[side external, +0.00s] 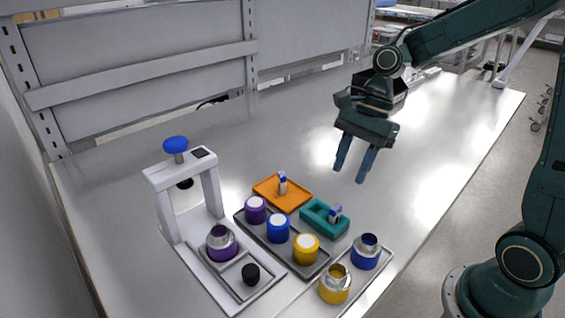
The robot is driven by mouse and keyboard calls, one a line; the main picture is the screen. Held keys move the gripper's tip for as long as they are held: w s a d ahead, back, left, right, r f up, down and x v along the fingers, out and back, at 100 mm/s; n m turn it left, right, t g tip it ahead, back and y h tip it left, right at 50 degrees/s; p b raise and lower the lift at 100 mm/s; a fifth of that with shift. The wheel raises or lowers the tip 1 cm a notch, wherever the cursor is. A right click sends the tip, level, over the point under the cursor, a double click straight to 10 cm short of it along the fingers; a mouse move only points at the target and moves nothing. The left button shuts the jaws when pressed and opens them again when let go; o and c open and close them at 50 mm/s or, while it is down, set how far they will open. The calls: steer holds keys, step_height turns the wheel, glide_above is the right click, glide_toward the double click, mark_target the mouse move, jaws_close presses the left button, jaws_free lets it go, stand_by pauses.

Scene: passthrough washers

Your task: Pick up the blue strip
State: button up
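My gripper (351,175) hangs above the table, up and to the right of the trays, fingers pointing down. Its two blue-grey fingers are apart, with nothing visible between them. A small upright white-and-blue piece (282,182) stands on the orange tray (265,191). A similar small white-and-blue piece (335,212) stands in the teal tray (313,223), below the gripper in the picture. I cannot tell which of these, if either, is the blue strip. The gripper touches neither.
A dark tray (295,259) holds purple, blue and yellow capped jars. A light tray (377,265) holds open blue and yellow jars. A white press (163,208) with a blue knob stands left, with a purple jar and a black knob (251,274) at its base. The table behind is clear.

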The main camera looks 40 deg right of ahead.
mark_target(337, 206)
steer(key=shift+x, duration=1.65)
steer(key=shift+f, duration=0.15)
steer(key=shift+x, duration=2.45)
steer(key=shift+s, duration=0.1)
steer(key=shift+c, duration=0.2)
jaws_close()
